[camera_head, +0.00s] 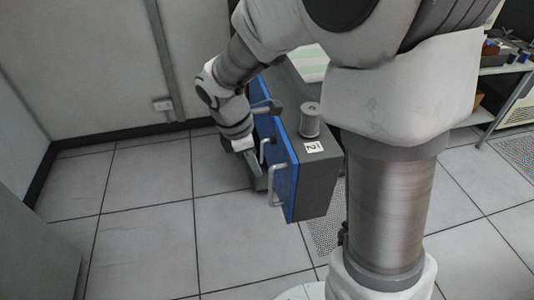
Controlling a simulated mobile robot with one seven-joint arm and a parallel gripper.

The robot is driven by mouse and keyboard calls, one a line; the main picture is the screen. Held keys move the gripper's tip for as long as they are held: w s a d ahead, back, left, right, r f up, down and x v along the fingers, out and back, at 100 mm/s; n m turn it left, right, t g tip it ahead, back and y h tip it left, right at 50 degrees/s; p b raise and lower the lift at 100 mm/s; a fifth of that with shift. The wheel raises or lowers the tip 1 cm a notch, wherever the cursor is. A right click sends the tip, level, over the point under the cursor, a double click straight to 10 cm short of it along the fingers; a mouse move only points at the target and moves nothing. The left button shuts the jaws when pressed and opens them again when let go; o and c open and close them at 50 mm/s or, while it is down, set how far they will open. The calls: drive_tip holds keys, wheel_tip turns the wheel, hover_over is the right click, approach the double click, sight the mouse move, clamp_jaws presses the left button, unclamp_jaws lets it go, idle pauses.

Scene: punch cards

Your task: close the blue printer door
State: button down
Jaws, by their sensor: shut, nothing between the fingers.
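The printer is a dark grey cabinet (318,185) with blue faces, standing on the tiled floor in the middle of the view. A blue door panel (285,178) with a pale bar handle (273,188) is on its near left side. More blue and further handles show behind it, partly covered by my arm. I cannot tell exactly how far the door stands open. My gripper (256,170) points down at the left of the blue panels, close to the handles. Its fingers are shut with nothing between them. Whether they touch the door is unclear.
A grey spool (310,120) and a white label (314,147) are on the cabinet's top. Floor (150,220) to the left and front is clear. A grey cabinet (35,240) stands at the lower left. A shelf (500,68) with small items is at the right.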

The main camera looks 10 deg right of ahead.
drive_tip(key=d+f+b, duration=0.2)
drive_tip(key=d+f, duration=0.4)
drive_tip(key=f, duration=0.3)
drive_tip(key=shift+d+f, duration=0.2)
drive_tip(key=shift+f, duration=0.2)
drive_tip(key=shift+d, duration=0.1)
